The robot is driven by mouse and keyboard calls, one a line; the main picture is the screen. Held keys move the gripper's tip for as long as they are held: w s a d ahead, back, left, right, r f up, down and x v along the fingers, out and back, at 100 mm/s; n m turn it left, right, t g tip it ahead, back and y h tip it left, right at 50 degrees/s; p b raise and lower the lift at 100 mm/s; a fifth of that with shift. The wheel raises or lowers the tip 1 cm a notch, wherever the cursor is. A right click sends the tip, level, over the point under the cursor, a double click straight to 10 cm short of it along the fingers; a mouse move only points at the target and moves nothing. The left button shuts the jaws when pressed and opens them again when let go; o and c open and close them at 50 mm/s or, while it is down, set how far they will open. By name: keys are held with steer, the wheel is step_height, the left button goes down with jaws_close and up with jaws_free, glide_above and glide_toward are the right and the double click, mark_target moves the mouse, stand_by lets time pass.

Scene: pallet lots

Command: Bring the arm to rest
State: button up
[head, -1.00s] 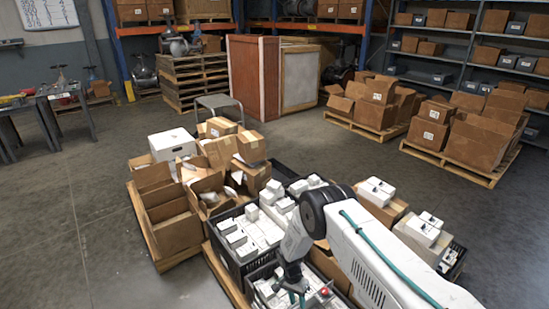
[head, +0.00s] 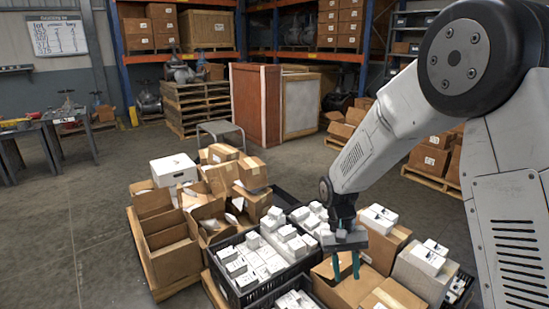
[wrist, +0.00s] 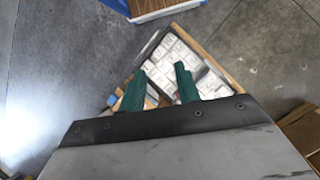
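My gripper (head: 346,262) hangs pointing down in the head view, above an open cardboard box (head: 338,284) on the pallet load. Its two green fingers also show in the wrist view (wrist: 160,88), spread apart with nothing between them. My arm reaches in from the right side of the head view, bent high at a dark round joint. Below the fingers in the wrist view, crates of white boxes (wrist: 210,82) lie well away from the fingertips.
Black crates of white boxes (head: 252,264) and open cardboard boxes (head: 168,238) crowd the pallets ahead. A table (head: 58,122) stands at far left. A red-brown crate (head: 254,102) and stacked pallets (head: 190,98) stand behind. The left floor (head: 80,235) is clear.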

steer(key=s+d+r+t, duration=0.3)
steer(key=s+d+r, duration=0.1)
steer(key=s+r, duration=0.7)
steer(key=s+d+r+t+y, duration=0.1)
steer(key=s+d+r+t, duration=0.2)
steer(key=s+r, duration=0.8)
steer(key=s+d, duration=0.1)
steer(key=s, duration=0.2)
steer(key=shift+d, duration=0.25)
steer(key=shift+o, duration=0.2)
stand_by(0.6)
